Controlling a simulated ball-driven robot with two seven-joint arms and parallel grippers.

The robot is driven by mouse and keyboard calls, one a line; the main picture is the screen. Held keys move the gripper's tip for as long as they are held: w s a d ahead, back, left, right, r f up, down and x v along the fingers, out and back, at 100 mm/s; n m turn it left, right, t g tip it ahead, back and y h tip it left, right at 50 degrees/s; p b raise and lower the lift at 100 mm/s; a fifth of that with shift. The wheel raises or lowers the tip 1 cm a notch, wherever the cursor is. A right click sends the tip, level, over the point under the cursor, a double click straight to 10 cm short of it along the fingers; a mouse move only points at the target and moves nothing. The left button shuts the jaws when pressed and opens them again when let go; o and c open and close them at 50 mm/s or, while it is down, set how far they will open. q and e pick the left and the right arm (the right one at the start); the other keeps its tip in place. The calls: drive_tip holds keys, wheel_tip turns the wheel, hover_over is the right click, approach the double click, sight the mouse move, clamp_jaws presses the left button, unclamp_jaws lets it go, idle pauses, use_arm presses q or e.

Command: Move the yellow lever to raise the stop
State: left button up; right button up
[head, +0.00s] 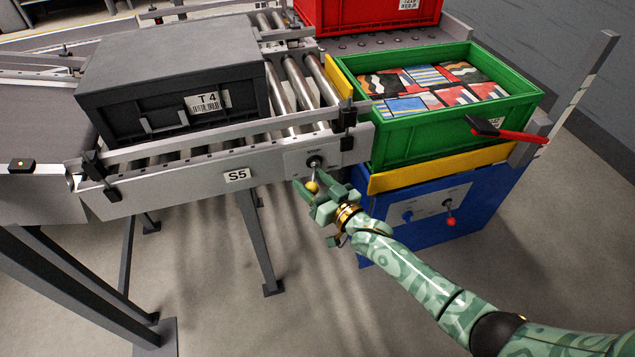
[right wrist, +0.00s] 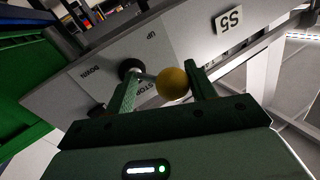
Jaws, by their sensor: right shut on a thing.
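The yellow lever's ball knob (head: 312,187) sits below its black pivot on the pale plate (head: 300,160) at the right end of the conveyor's side rail. My right gripper (head: 316,192) is at the lever and shut on it. In the right wrist view the yellow knob (right wrist: 172,83) lies between the two green fingers (right wrist: 160,88), with its short metal stem running back to the black pivot (right wrist: 130,68). The plate there carries the words UP, DOWN and STOP. Which raised part is the stop, I cannot tell. My left gripper is not in view.
A dark grey crate (head: 170,85) marked T4 stands on the rollers above label S5 (head: 237,176). A red crate (head: 340,17) is behind.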

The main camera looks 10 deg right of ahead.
drive_tip(key=shift+w+a+r, duration=0.1)
drive_tip(key=shift+a+r, duration=0.35)
drive_tip(key=o, duration=0.4)
drive_tip(key=shift+w, duration=0.1)
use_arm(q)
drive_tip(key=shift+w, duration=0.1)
use_arm(e)
drive_tip(key=shift+s+d+f+p, duration=0.1)
drive_tip(key=shift+s+f+p, duration=0.05)
drive_tip(key=shift+s+p, duration=0.25)
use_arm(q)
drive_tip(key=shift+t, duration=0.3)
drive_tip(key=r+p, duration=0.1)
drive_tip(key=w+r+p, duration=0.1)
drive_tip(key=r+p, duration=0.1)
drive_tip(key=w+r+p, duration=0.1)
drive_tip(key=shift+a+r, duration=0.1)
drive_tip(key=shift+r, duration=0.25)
use_arm(e)
drive_tip(key=v, duration=1.6)
drive_tip(key=shift+w+d+f, duration=0.15)
drive_tip(key=shift+d+f, duration=0.1)
drive_tip(key=shift+f, duration=0.05)
